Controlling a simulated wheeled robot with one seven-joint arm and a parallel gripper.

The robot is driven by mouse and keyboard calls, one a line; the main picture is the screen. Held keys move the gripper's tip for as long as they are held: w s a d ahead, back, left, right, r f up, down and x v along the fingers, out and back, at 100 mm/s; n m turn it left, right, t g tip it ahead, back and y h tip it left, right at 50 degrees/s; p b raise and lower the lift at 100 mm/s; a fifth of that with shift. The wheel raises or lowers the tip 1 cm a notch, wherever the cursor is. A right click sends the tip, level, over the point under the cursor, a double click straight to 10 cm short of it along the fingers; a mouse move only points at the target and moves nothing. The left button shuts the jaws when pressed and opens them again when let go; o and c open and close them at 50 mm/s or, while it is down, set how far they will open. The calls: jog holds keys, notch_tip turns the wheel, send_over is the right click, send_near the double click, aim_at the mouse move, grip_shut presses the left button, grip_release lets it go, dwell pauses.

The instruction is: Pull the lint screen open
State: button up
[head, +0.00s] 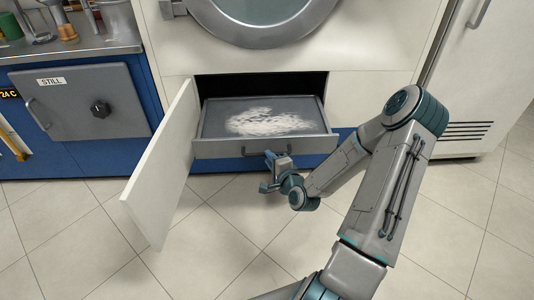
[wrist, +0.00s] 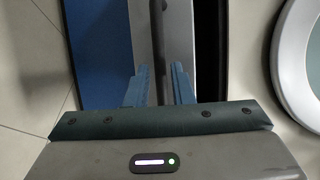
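The lint screen (head: 215,122) is a grey drawer-like tray, partly out of the opening under the round door, with pale lint (head: 268,122) on it. Its front carries a dark bar handle (head: 250,153), which also shows upright in the wrist view (wrist: 157,40). My gripper (head: 272,163) is at this handle, in front of the tray. In the wrist view, the blue fingers of my gripper (wrist: 158,85) stand apart, with the bar between them and a gap visible on each side. The bar's lower end in that view is hidden behind my gripper body.
A white hinged flap (head: 165,165) stands swung open left of the tray. A round door (head: 262,20) is above. A grey STILL cabinet (head: 75,105) stands left, a white cabinet (head: 480,80) right. The tiled floor (head: 215,235) in front is clear.

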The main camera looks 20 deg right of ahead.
jog(key=p+v, duration=0.4)
jog(key=v, duration=0.6)
jog(key=shift+p, duration=0.4)
notch_tip(320, 180, up, 25)
jog(key=s+a+n+g+h+p, duration=0.1)
jog(key=s+n+g+h+p, duration=0.2)
jog(key=n+g+p, duration=0.95)
jog(key=s+a+r+n+p, duration=0.1)
jog(key=s+a+r+p, duration=0.2)
jog(key=r, duration=0.5)
jog(key=s+a+r+n+p, duration=0.2)
jog(key=s+r+p, duration=0.3)
jog(key=r, duration=0.3)
jog(key=s+a+r+n+y+p, duration=0.1)
jog(key=s+a+r+p, duration=0.3)
jog(key=r, duration=0.4)
jog(key=shift+s+r+n+p, duration=0.15)
jog(key=shift+s+n+p, duration=0.3)
jog(key=shift+s, duration=0.45)
